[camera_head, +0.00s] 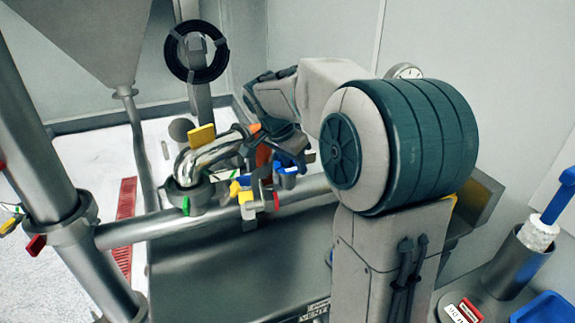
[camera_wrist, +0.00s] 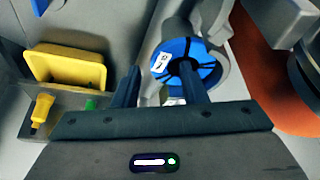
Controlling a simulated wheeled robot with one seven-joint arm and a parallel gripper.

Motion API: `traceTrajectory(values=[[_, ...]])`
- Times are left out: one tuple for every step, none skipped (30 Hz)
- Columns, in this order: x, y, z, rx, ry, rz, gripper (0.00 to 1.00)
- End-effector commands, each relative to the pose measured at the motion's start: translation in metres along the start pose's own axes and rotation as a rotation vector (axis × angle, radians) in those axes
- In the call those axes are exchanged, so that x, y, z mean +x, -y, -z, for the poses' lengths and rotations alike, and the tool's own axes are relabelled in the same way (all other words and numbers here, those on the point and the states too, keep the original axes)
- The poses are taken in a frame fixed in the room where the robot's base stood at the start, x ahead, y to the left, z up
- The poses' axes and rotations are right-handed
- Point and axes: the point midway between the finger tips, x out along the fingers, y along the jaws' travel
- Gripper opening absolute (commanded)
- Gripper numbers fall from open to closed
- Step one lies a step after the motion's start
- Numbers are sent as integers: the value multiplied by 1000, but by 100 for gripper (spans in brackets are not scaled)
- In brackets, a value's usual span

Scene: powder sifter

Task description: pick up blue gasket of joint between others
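The blue gasket (camera_wrist: 207,72) is a blue ring with a white label, seated at the end of a grey pipe fitting in the wrist view. A small blue part (camera_head: 286,169) shows below my gripper in the head view; I cannot tell if it is the same gasket. My gripper (camera_wrist: 159,74) is open, its two dark fingers apart. The right finger overlaps the ring's dark centre; I cannot tell if it is inside the hole or only in front. The left finger is left of the ring. Nothing is visibly held. In the head view my gripper (camera_head: 287,147) is partly hidden by clutter.
A bent metal pipe (camera_head: 208,150) with a yellow piece (camera_head: 202,135) stands left of my gripper. A horizontal pipe (camera_head: 150,229) crosses below. A brush holder (camera_head: 510,266) stands at right.

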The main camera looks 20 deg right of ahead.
Motion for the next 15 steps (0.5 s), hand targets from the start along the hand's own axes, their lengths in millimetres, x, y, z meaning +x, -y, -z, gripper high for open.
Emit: traceTrajectory(values=[[0, 0, 0, 0, 0, 0, 39], [0, 0, 0, 0, 0, 0, 30], [0, 0, 0, 0, 0, 0, 19], [0, 0, 0, 0, 0, 0, 11], [0, 0, 0, 0, 0, 0, 2], [0, 0, 0, 0, 0, 0, 0], [0, 0, 0, 0, 0, 0, 0], [0, 0, 0, 0, 0, 0, 0], [0, 0, 0, 0, 0, 0, 0], [0, 0, 0, 0, 0, 0, 0], [-1, 0, 0, 0, 0, 1, 0], [-1, 0, 0, 0, 0, 1, 0], [-1, 0, 0, 0, 0, 1, 0], [-1, 0, 0, 0, 0, 1, 0], [-1, 0, 0, 0, 0, 1, 0]])
